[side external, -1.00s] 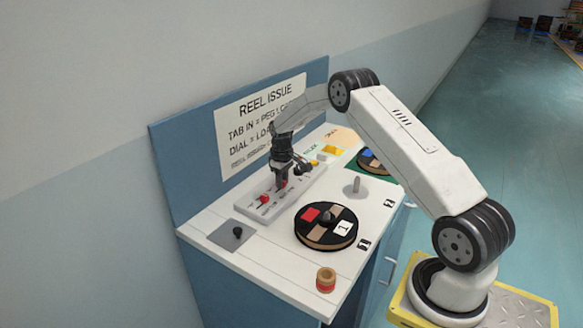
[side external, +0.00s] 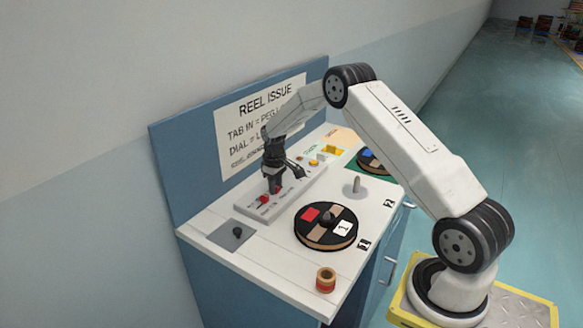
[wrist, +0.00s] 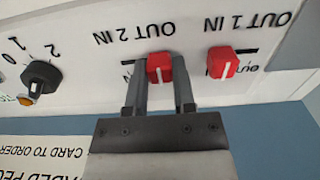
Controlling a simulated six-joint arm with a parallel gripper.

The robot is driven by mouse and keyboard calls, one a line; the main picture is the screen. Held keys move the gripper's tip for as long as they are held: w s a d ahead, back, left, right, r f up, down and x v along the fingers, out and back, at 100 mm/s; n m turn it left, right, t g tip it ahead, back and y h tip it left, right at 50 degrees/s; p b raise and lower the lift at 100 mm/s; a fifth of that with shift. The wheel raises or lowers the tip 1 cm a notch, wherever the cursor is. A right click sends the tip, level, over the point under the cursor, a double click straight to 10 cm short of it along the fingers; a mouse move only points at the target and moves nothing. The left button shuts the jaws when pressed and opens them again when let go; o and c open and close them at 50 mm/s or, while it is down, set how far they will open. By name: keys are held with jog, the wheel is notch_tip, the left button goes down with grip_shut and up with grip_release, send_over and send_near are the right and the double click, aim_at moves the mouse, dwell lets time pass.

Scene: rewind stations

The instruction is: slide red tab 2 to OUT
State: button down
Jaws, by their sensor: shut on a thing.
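Red tab 2 (wrist: 158,67) is a small red block with a white line, on the light slider panel (wrist: 70,20). My gripper (wrist: 160,92) is shut on it, one finger on each side. Printing on the panel looks upside down there, and the fingers hide part of the slot. In the side view my gripper (side external: 275,186) reaches down to the panel (side external: 295,193), and little of the tab shows.
Red tab 1 (wrist: 222,62) is close to the right of my gripper, with bare slot on its right. A black dial (wrist: 42,76) lies to the left. A round reel disc (side external: 326,240), a grey peg (side external: 356,184) and a small spool (side external: 326,280) stand on the bench.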

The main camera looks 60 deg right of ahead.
jog(key=shift+a, duration=0.25)
jog(key=shift+c, duration=2.2)
grip_release()
jog(key=shift+r, duration=0.15)
jog(key=shift+r, duration=3.8)
